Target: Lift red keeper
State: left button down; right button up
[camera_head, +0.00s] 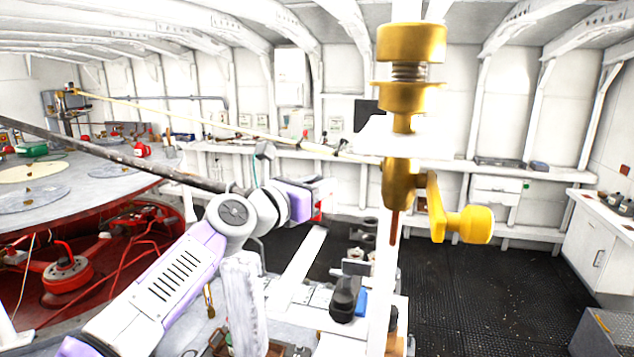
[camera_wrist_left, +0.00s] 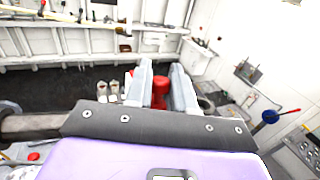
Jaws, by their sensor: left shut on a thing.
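The red keeper (camera_wrist_left: 160,86) is a small red piece between the two grey fingers of my left gripper (camera_wrist_left: 161,74) in the left wrist view. The fingers are shut on it. In the head view my left gripper (camera_head: 324,196) reaches in from the left to the middle of the picture. A little red of the keeper (camera_head: 317,214) shows at its fingers; the rest of it is hidden. From these views I cannot tell whether it touches anything below. My right gripper is not in view.
A gold valve (camera_head: 412,98) on a white post stands close by, right of the left gripper. A dark rod (camera_head: 110,155) crosses behind the left arm. A large round red-sided table (camera_head: 90,205) is at left. Dark floor (camera_head: 470,300) is open at right.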

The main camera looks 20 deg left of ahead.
pick_arm(q)
jog(key=shift+w+a+r+p, duration=0.1)
jog(key=shift+w+r+p, duration=0.2)
jog(key=shift+r+p, duration=0.3)
jog(key=shift+w+r+p, duration=0.25)
jog(key=shift+r+p, duration=0.15)
jog(key=shift+r, duration=0.25)
jog(key=shift+w+r, duration=0.5)
jog(key=shift+w, duration=0.05)
jog(key=shift+w+r, duration=0.1)
jog(key=c, duration=1.3)
grip_release()
jog(key=shift+c, duration=0.2)
jog(key=shift+o, duration=1.4)
jog(key=shift+w+a, duration=0.1)
jog(key=shift+w, duration=0.05)
jog(key=shift+d, duration=0.3)
jog(key=shift+s+a+f, duration=0.2)
jog(key=shift+s+a, duration=0.05)
jog(key=shift+s, duration=0.15)
jog(key=v, duration=0.6)
jog(key=shift+s+b, duration=0.3)
